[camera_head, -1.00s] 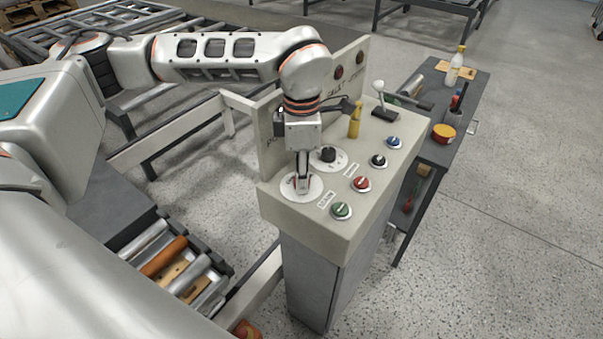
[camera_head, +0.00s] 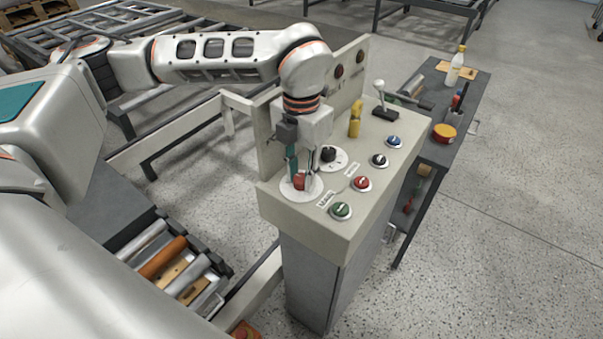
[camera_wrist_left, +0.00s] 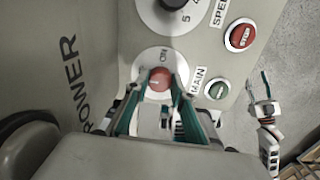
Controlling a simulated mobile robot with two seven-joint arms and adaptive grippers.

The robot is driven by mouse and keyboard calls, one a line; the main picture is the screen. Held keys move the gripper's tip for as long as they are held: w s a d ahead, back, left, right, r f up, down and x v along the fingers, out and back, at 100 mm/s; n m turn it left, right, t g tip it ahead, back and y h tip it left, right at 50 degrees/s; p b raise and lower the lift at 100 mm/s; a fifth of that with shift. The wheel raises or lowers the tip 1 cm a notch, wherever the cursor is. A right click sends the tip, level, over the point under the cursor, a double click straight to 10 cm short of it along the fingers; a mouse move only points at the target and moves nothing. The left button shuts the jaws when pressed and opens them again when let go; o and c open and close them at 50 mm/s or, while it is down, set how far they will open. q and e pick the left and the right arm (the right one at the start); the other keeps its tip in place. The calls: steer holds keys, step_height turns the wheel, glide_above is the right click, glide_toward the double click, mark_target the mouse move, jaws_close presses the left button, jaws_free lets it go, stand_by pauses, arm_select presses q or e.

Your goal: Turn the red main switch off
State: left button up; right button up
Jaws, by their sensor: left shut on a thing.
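The red main switch (camera_wrist_left: 160,80) is a round red knob on a white dial at the near left corner of the control panel (camera_head: 300,212). It also shows in the head view (camera_head: 300,181), partly covered by the fingers. "ON" is printed on its dial, and a "MAIN" label lies beside it. My left gripper (camera_head: 298,184) points down and is shut on the red knob, one finger on each side, as the left wrist view (camera_wrist_left: 158,88) shows. My right gripper does not show in the head view.
A black speed knob (camera_head: 329,154) sits just behind the switch. Green (camera_head: 341,210), red (camera_head: 361,184), black and blue buttons line the panel's right side. A yellow handle (camera_head: 355,120) and a joystick (camera_head: 380,100) stand farther back. A dark side table (camera_head: 462,100) is at right.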

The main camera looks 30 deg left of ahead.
mark_target(301, 178)
arm_select(q)
steer(key=shift+n, duration=0.4)
steer(key=o, duration=1.1)
step_height(301, 178, up, 12)
steer(key=shift+s, duration=0.1)
stand_by(0.5)
